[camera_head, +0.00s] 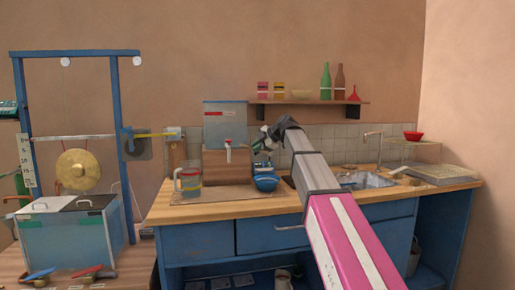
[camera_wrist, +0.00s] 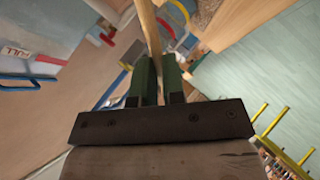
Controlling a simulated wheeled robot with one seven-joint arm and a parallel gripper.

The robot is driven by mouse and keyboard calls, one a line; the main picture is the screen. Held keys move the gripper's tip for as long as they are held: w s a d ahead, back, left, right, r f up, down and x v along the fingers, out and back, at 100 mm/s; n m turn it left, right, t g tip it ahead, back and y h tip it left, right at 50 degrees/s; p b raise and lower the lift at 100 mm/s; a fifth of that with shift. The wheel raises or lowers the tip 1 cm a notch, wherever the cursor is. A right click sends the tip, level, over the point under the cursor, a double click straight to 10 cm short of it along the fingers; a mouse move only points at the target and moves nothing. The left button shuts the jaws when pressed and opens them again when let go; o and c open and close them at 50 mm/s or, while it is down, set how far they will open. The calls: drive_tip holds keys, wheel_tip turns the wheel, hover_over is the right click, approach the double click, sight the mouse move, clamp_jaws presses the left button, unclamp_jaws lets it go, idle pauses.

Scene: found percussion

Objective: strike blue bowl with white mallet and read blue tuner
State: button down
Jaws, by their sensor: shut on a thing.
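I cannot pick out the blue tuner for certain.
A jug (camera_head: 188,182) stands left of the brown box (camera_head: 226,166), with a clear tank (camera_head: 225,124) behind. A sink (camera_head: 364,180) lies to the right, below a wall shelf (camera_head: 310,102). A gong (camera_head: 78,169) hangs in a blue frame at left.

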drive_tip(key=shift+f, duration=0.1)
wheel_tip(320, 180, down, 5)
drive_tip(key=shift+r, duration=0.1)
idle(0.6)
wheel_tip(320, 180, down, 7)
drive_tip(key=m+g+y, duration=0.1)
wheel_tip(320, 180, up, 7)
drive_tip(key=shift+w+d+f, duration=0.2)
drive_tip(key=shift+w+d, duration=0.15)
drive_tip(key=shift+w, duration=0.1)
drive_tip(key=shift+d, duration=0.1)
idle(1.1)
